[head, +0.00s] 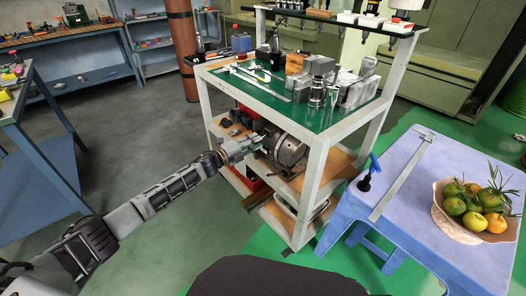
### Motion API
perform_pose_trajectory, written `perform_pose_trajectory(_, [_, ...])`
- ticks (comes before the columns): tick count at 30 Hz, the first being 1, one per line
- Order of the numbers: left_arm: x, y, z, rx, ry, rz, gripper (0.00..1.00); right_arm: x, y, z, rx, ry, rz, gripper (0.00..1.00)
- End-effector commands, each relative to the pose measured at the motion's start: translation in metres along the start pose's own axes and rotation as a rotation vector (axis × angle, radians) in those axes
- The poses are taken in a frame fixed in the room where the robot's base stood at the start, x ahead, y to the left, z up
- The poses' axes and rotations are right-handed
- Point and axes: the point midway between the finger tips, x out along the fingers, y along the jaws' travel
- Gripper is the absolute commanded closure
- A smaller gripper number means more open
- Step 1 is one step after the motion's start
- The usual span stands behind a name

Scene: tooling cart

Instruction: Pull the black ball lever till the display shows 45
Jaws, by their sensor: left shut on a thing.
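My left gripper (254,142) reaches in from the left to the middle shelf of the tooling cart (319,165). It is shut at the left side of a grey metal machine with a round drum (289,151). What it holds looks like the lever of this machine; the black ball is hidden between the fingers or too small to make out. No display or number can be read in this view. My right gripper is not in view.
The cart's green top (305,116) carries metal blocks, cylinders and long tools. Its white corner posts stand close to my left gripper. At right, a blue table (455,248) holds a fruit bowl (455,229), a square (400,178) and a blue-handled tool (374,163). Open floor lies at left.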

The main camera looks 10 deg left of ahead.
Motion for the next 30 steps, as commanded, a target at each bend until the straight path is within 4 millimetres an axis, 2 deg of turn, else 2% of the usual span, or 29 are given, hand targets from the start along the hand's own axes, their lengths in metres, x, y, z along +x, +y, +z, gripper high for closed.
perform_pose_trajectory(9, [0.001,-0.020,0.000,0.001,0.001,-0.008,1.00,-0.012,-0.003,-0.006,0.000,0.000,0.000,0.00])
perform_pose_trajectory(22, [0.001,-0.021,0.001,0.001,0.001,-0.008,1.00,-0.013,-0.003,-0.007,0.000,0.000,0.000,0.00])
perform_pose_trajectory(30, [0.004,-0.033,0.001,0.001,0.000,-0.009,1.00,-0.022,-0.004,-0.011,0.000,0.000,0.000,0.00])
